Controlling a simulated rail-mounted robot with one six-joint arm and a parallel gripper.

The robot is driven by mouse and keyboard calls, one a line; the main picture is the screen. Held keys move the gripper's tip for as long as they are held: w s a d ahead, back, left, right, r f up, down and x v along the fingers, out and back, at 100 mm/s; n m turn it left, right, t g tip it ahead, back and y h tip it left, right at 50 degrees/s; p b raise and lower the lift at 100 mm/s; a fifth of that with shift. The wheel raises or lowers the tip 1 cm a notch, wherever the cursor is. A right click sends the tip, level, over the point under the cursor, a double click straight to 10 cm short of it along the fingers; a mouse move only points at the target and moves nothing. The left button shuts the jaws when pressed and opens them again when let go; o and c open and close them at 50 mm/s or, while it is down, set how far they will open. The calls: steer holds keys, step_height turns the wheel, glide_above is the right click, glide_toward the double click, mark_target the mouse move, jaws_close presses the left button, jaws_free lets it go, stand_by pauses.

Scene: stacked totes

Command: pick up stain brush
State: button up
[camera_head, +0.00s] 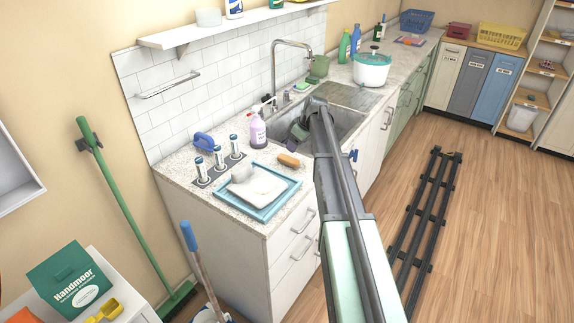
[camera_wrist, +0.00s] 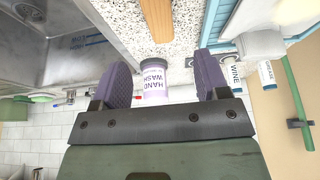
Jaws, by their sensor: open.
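A tan, wood-coloured brush-like block (camera_head: 289,160) lies on the counter in front of the sink; I take it to be the stain brush, but its bristles are not clear. Its tan end (camera_wrist: 154,15) shows at the top of the wrist view. A blue handled scrubber (camera_head: 203,142) lies by the wall. My gripper (camera_head: 292,147) is over the near part of the sink, beside the tan block. In the wrist view, its purple fingers (camera_wrist: 161,78) are apart, with nothing held. A hand wash bottle (camera_wrist: 154,82) shows between them, beyond the fingers.
The purple hand wash bottle (camera_head: 257,131) stands left of the sink (camera_head: 340,122). Several labelled cylinders (camera_head: 219,157) stand in a rack near a blue tray (camera_head: 227,198) with white cloth. The tap (camera_head: 274,70) rises behind the sink. A white pot (camera_head: 371,70) stands farther along.

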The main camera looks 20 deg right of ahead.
mark_target(289, 158)
steer(key=b+x, duration=0.9)
steer(key=x, duration=0.2)
steer(key=shift+s+f, duration=0.1)
steer(key=shift+s, duration=0.05)
steer(key=shift+r, duration=0.25)
steer(key=c, duration=1.1)
steer(key=shift+r, duration=0.15)
step_height(289, 158, up, 20)
steer(key=p, duration=2)
